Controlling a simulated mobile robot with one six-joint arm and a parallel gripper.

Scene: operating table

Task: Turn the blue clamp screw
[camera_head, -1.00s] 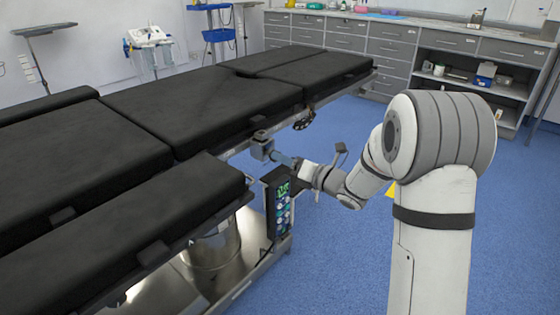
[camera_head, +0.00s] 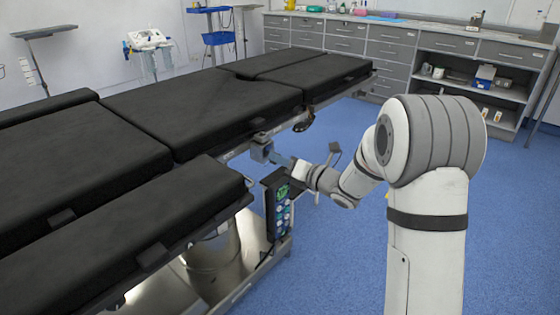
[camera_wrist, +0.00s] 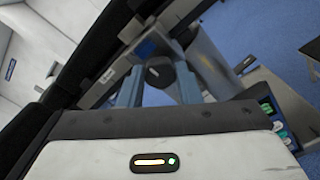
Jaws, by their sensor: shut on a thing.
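The clamp (camera_head: 262,151) is a small grey-blue block on the side rail of the black operating table (camera_head: 205,105). My gripper (camera_head: 283,160) reaches it from the right, at about the same height. In the wrist view, my gripper's two blue-grey fingers (camera_wrist: 158,78) stand on either side of a dark round knob end (camera_wrist: 159,70) and are shut on it. A blue part (camera_wrist: 147,47) shows just behind the knob; this looks like the clamp screw. The screw's grip area is partly hidden by the fingers, and its turn angle cannot be told.
A control panel with lit buttons (camera_head: 279,210) hangs just below my gripper. A dark handle (camera_head: 303,123) sits on the rail farther back. Grey cabinets (camera_head: 390,45) line the far wall.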

